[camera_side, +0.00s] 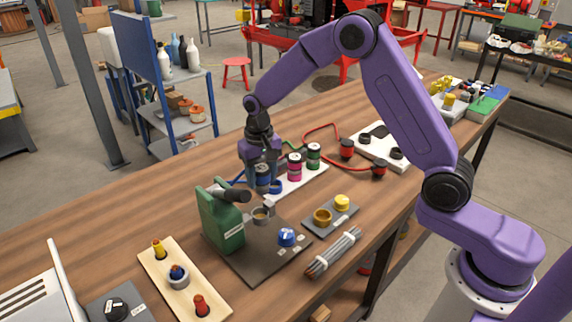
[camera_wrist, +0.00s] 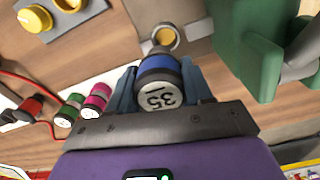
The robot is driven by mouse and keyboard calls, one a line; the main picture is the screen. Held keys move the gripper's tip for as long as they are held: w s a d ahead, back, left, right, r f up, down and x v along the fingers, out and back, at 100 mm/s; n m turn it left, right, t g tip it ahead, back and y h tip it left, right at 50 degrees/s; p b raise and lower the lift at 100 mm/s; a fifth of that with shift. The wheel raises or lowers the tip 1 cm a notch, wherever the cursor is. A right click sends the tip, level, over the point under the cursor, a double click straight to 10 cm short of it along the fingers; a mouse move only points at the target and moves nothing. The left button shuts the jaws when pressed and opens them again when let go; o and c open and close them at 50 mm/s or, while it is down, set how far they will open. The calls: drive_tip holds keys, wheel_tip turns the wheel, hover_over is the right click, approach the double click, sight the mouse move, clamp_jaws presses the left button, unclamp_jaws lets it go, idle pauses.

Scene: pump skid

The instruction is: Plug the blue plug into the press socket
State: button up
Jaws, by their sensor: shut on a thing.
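The blue plug (camera_side: 263,184) hangs upright in my gripper (camera_side: 261,168), which is shut on it. In the wrist view the plug (camera_wrist: 158,82) shows a blue body, a dark band and a pale end marked 35, between the two fingers (camera_wrist: 158,88). The press (camera_side: 224,222) is a green block with a dark handle. Its socket (camera_side: 262,214) is a grey ring with a brownish inside on the dark baseplate. The socket also shows in the wrist view (camera_wrist: 163,37), just beyond the plug. The plug appears apart from the socket, behind and above it.
Pink (camera_side: 295,164) and green (camera_side: 313,155) plugs stand on a white strip, with a blue ring (camera_side: 275,187) at its near end. A red cable (camera_side: 321,128) runs behind.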

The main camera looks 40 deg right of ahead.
sight(259, 193)
drive_tip(key=shift+w+a+f, duration=0.2)
drive_tip(key=shift+a+f, duration=0.15)
drive_tip(key=shift+a, duration=0.15)
drive_tip(key=shift+f, duration=2.55)
drive_tip(key=shift+f, duration=1.75)
drive_tip(key=o, duration=1.3)
drive_tip(key=shift+c, duration=0.2)
wheel_tip(259, 193, up, 18)
drive_tip(key=shift+f, duration=0.25)
